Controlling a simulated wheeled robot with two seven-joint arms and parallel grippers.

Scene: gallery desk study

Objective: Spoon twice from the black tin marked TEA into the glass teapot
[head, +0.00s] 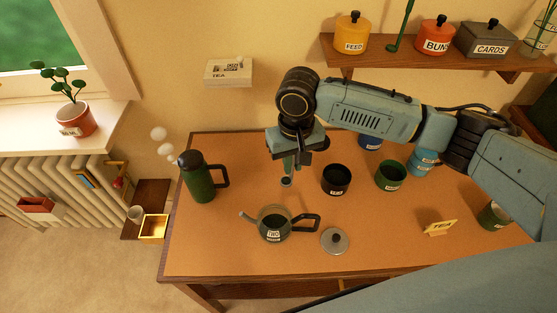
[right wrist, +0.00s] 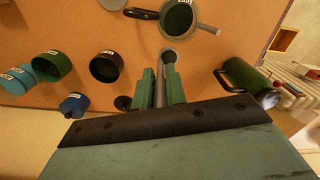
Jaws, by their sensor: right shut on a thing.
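My right gripper (head: 288,163) is shut on a spoon (head: 286,182) that hangs downward above the desk. In the right wrist view the spoon's round bowl (right wrist: 170,56) shows past the fingertips (right wrist: 163,88). The glass teapot (head: 275,229), labelled TWO, stands below and slightly left of the spoon, its top open, also in the right wrist view (right wrist: 180,17). An open black tin (head: 336,182) stands right of the spoon, also in the right wrist view (right wrist: 105,68); its label is too small to read. I cannot tell whether the spoon carries anything. My left gripper is out of view.
A grey knobbed lid (head: 334,241) lies right of the teapot. A green flask (head: 200,182) stands left. An open green tin (head: 390,176) and blue tins (head: 424,163) stand right of the black one.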

